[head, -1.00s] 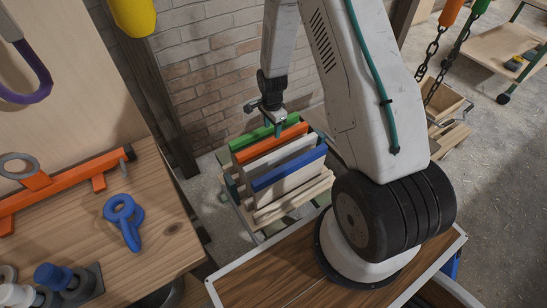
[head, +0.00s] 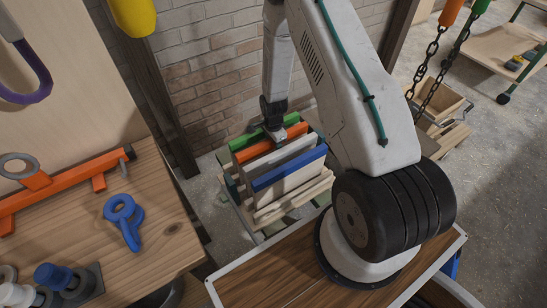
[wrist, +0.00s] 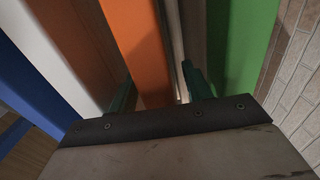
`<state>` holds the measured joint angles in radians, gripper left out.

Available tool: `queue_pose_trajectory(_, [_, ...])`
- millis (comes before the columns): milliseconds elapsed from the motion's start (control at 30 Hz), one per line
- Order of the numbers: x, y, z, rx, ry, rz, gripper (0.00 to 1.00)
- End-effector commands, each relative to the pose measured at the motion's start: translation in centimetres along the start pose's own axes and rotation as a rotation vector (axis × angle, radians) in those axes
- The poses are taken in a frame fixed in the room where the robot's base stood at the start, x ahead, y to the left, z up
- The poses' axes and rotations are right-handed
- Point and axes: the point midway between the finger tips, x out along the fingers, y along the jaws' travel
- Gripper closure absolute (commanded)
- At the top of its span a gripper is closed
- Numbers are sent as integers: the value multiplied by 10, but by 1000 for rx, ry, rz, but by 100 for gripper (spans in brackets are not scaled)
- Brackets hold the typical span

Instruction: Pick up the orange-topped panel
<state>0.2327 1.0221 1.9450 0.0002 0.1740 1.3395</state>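The orange-topped panel (head: 251,151) stands upright in a rack among other panels, between a green-topped one and a white one. My gripper (head: 276,138) is down at its top edge in the head view, and the fingertips are hidden there. In the wrist view, the orange top (wrist: 140,45) runs between the two dark green fingers of my gripper (wrist: 160,92). One finger is on each side, and a gap shows between the orange top and the right finger. The gripper is open. How deep the fingers reach is hard to tell.
A green-topped panel (head: 240,141) stands behind, and a blue-topped panel (head: 288,168) stands in front. The brick wall (head: 215,60) is close behind the rack. A wooden bench (head: 160,225) with a blue eye bolt (head: 124,215) is at the left.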

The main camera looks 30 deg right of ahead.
Motion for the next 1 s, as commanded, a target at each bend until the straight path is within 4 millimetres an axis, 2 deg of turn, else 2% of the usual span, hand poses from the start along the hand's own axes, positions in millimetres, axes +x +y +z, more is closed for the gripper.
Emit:
queue_pose_trajectory(33, [0,0,0,0,0,0,64])
queue_pose_trajectory(167, [0,0,0,0,0,0,100])
queue_pose_trajectory(1000, [0,0,0,0,0,0,100])
